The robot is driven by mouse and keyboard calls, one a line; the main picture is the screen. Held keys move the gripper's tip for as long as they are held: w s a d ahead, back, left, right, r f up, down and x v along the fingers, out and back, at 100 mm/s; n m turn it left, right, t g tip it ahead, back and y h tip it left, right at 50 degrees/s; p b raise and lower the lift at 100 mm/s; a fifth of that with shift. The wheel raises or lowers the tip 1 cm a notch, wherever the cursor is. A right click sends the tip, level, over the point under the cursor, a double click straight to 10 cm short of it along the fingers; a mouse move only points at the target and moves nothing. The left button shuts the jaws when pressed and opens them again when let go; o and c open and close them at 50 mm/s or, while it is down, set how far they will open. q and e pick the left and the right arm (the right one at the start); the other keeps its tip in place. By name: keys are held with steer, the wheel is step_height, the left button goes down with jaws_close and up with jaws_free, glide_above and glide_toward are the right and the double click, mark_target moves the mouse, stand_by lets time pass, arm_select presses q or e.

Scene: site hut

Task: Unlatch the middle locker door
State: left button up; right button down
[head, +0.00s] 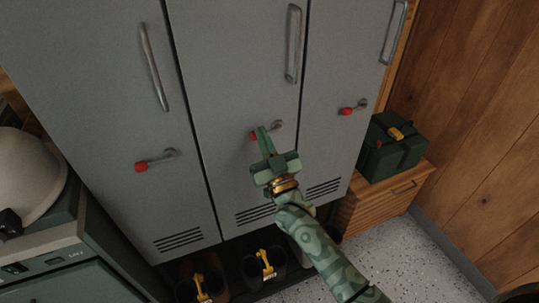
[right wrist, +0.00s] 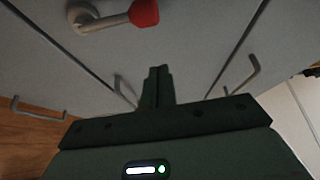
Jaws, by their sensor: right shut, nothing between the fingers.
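The middle locker door (head: 235,75) is grey and stands shut between two similar doors. Its latch lever (head: 276,127) has a grey pivot and a red knob (head: 254,136) pointing left and slightly down. My right gripper (head: 262,130) is shut and empty, its fingertips in front of the lever and partly hiding it. In the right wrist view a red knob (right wrist: 145,12) on its lever shows at the top edge, beyond and apart in the picture from the closed fingers (right wrist: 155,75). I cannot tell whether they touch. My left gripper is not in view.
The left door has its own red latch knob (head: 141,167), and the right door has one too (head: 346,111). Bar handles sit above. A dark green box (head: 385,155) stands on a wooden cabinet at right. A white helmet (head: 25,175) is at left. Boots (head: 262,268) stand below.

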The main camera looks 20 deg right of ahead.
mark_target(271, 124)
steer(key=x, duration=0.3)
steer(key=shift+w+f+b, duration=0.1)
steer(key=shift+w+b, duration=0.2)
step_height(271, 124, down, 4)
steer(key=shift+w+d+r+b, duration=0.15)
steer(key=shift+b, duration=0.75)
